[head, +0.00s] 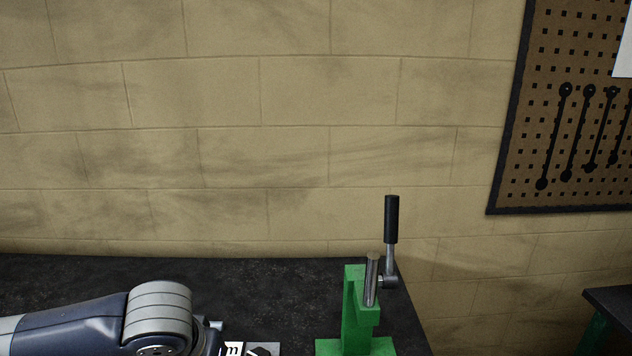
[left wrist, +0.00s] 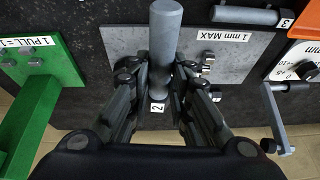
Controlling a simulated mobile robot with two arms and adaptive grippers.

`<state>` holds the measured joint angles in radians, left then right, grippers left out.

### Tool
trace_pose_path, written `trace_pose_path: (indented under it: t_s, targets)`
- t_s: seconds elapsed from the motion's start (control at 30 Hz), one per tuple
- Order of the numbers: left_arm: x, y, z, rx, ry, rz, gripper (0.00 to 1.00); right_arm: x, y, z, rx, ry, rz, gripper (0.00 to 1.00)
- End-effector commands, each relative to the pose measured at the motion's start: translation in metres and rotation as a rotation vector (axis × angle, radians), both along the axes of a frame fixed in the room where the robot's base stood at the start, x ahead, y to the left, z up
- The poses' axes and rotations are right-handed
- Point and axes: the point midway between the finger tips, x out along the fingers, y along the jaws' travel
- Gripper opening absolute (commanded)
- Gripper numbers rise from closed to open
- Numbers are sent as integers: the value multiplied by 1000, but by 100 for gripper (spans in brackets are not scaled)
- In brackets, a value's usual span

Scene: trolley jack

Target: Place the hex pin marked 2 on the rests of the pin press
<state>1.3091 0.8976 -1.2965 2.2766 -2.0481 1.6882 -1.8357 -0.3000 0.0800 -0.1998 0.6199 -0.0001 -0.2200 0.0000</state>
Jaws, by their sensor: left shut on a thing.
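In the left wrist view my left gripper (left wrist: 160,80) is shut on the grey hex pin marked 2 (left wrist: 165,35). The pin's far end sticks out past the fingertips, and a white label with a 2 shows between the fingers. The head view shows my left arm at the lower left; its gripper is hidden or below the frame. The green pin press (head: 356,309) stands on the bench in the head view, with a steel ram and a black-handled lever. In the left wrist view a green part (left wrist: 50,60) with a pull label is at the left. My right gripper is not in view.
An orange and white gauge (left wrist: 295,60) and a metal crank (left wrist: 277,115) are at the right. The bench back left is clear.

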Motion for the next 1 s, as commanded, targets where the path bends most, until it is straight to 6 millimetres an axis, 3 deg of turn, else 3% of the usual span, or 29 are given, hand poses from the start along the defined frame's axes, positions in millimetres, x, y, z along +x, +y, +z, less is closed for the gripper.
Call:
trace_pose_path:
  t_s: [0.27,0.43,1.0]
  targets:
    - [0,0,0,0,-3,17,0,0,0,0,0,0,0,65]
    - [-5,4,-6,1,-3,148,0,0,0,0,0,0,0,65]
    - [-45,37,-34,4,0,1125,0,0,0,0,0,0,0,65]
